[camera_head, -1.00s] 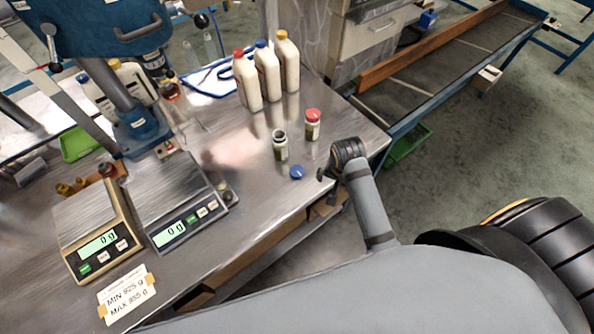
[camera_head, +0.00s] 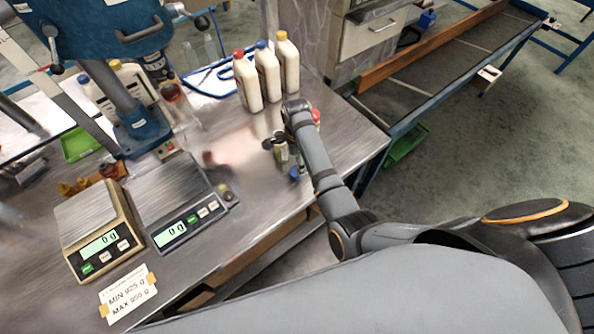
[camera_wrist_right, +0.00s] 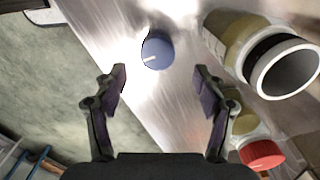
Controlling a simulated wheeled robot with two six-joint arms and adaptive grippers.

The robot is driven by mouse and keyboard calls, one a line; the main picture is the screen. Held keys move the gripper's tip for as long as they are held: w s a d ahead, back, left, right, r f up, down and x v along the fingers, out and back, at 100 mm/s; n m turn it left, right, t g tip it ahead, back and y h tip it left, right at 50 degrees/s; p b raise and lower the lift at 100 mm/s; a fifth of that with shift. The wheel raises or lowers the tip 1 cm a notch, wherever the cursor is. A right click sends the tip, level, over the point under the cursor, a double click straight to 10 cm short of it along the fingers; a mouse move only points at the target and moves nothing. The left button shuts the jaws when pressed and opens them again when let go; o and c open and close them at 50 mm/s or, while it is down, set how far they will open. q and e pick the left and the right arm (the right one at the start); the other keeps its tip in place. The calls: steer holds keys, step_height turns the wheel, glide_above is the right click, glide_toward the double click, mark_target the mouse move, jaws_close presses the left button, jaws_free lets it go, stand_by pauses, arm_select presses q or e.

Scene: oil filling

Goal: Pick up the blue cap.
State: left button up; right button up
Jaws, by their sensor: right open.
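The blue cap (camera_wrist_right: 156,52) lies on the metal table, seen just beyond and between my right fingertips in the right wrist view. My right gripper (camera_wrist_right: 159,84) is open and empty, with one finger on each side of the line to the cap. In the head view my right gripper (camera_head: 271,144) is small and partly hidden by its own wrist. My left gripper is not in view.
An open jar (camera_wrist_right: 285,68) stands close to the right of the cap in the wrist view, with a red-capped jar (camera_wrist_right: 262,153) nearby. Several white bottles (camera_head: 266,75) stand behind. Two scales (camera_head: 97,237) (camera_head: 185,232) sit at left. The table edge is near the cap.

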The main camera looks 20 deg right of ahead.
steer(key=shift+s+f+p, duration=0.2)
steer(key=shift+f+p, duration=0.4)
steer(key=shift+f, duration=2.2)
steer(key=c, duration=0.8)
